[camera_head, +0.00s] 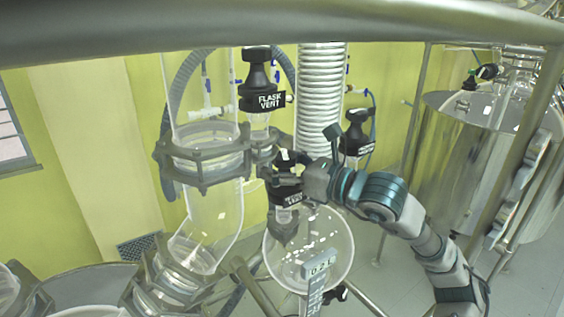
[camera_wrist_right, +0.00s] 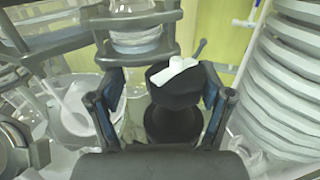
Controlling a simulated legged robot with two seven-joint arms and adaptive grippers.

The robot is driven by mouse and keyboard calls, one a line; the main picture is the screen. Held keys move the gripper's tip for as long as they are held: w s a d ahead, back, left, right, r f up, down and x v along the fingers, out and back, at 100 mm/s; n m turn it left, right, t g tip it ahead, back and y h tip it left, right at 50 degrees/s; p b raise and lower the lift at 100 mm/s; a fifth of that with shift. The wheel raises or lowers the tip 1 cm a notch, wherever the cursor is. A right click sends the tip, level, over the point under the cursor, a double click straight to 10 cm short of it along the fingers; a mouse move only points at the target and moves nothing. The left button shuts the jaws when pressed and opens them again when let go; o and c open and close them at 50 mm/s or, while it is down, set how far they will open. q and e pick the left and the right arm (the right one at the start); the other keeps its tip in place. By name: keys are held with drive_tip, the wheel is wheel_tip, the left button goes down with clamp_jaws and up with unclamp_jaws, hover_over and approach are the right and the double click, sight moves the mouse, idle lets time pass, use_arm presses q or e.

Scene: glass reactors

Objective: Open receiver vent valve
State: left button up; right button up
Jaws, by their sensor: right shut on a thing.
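A black valve knob (camera_head: 285,193) with a white-lettered label sits above the round glass receiver flask (camera_head: 335,245). The lettering is too small to read. My right gripper (camera_head: 281,176) reaches in from the right and is shut on this knob. In the right wrist view the black knob (camera_wrist_right: 174,98), with a white mark on top, stands between the two fingers of my right gripper (camera_wrist_right: 160,98). The fingers partly hide the knob in the head view. My left gripper is not in view.
A black valve labelled FLASK VENT (camera_head: 262,100) stands just above. Another black valve (camera_head: 357,140) is to the right. A glass column with a grey clamp (camera_head: 205,170) is close on the left. A ribbed white hose (camera_head: 320,95) rises behind. A steel vessel (camera_head: 460,150) stands at right.

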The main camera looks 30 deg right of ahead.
sight(293, 164)
drive_tip(key=shift+f, duration=0.1)
drive_tip(key=shift+o, duration=0.4)
drive_tip(key=shift+s+d, duration=0.15)
drive_tip(key=shift+d, duration=0.15)
drive_tip(key=shift+s+d, duration=0.2)
drive_tip(key=shift+d, duration=0.35)
drive_tip(key=shift+s+d, duration=0.2)
drive_tip(key=shift+d, duration=0.35)
drive_tip(key=c, duration=1)
drive_tip(key=shift+o, duration=0.2)
drive_tip(key=shift+s+a, duration=0.1)
drive_tip(key=shift+a, duration=0.2)
drive_tip(key=shift+d+r, duration=0.15)
drive_tip(key=shift+r, duration=0.1)
